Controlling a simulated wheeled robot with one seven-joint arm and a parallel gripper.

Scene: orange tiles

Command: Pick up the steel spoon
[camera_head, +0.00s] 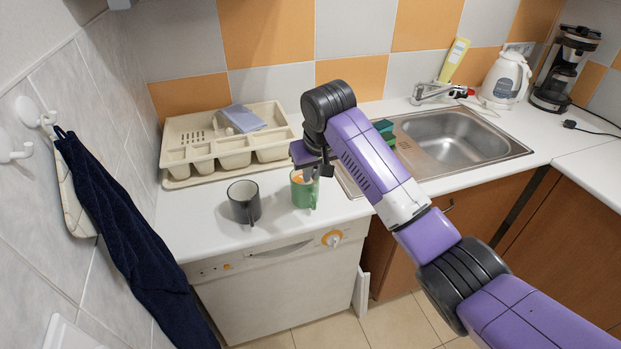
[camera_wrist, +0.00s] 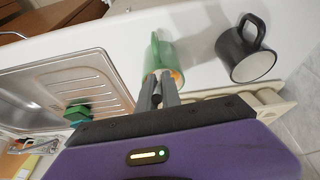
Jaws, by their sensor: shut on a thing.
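My gripper (camera_head: 313,172) is over the mouth of a green mug (camera_head: 304,194) on the white counter. In the wrist view, the two grey fingers (camera_wrist: 159,92) are close together at the rim of the green mug (camera_wrist: 161,52), whose inside is orange. A small dark piece shows between the fingers, likely the handle of the steel spoon. The rest of the spoon is not clearly visible, and I cannot tell how far it reaches into the mug.
A dark grey mug (camera_head: 244,203) stands left of the green mug. Behind is a beige dish tray (camera_head: 178,159) with a blue-grey item (camera_head: 242,119). A steel sink (camera_head: 455,137) with green sponges (camera_head: 385,130) lies right. The counter's front edge is close to both mugs.

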